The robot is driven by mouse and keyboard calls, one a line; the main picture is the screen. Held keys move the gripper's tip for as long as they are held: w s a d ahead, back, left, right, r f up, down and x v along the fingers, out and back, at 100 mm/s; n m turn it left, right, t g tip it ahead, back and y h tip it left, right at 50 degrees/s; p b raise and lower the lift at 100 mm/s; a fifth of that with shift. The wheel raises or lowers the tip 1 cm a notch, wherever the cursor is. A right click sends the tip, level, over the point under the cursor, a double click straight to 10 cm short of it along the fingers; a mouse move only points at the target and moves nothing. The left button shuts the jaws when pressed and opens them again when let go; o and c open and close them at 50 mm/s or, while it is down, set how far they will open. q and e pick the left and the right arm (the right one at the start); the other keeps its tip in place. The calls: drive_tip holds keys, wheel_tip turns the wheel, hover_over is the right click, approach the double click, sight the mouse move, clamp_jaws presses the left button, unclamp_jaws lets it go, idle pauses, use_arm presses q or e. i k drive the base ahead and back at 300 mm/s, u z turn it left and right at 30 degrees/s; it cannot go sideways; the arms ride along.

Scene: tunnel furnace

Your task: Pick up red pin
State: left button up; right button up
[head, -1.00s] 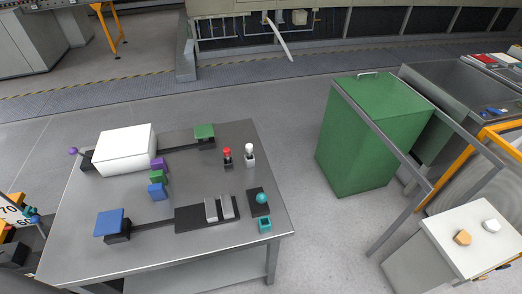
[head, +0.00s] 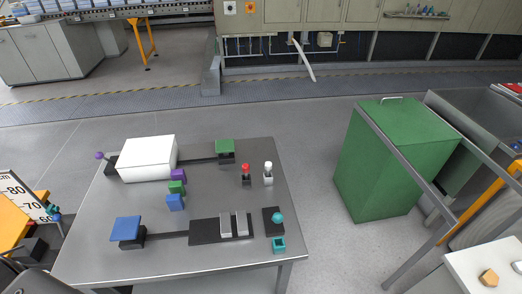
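The red pin (head: 245,168) is a small piece with a red rounded top, standing upright in a dark holder (head: 246,181) toward the right side of the grey metal table (head: 100,240). A similar white pin (head: 268,167) stands in a light holder just to its right. Neither of my grippers can be made out in the head view, and nothing is touching the red pin.
A white box (head: 147,158), a green block on a dark stand (head: 225,146), a blue block (head: 125,229), small cubes and a dark plate with grey bars (head: 205,231) share the table. A green bin (head: 390,165) stands right of it, with clear floor between.

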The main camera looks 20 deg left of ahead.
sight(246, 167)
drive_tip(key=z, duration=1.8)
drive_tip(key=i, duration=1.4)
drive_tip(key=u, duration=2.95)
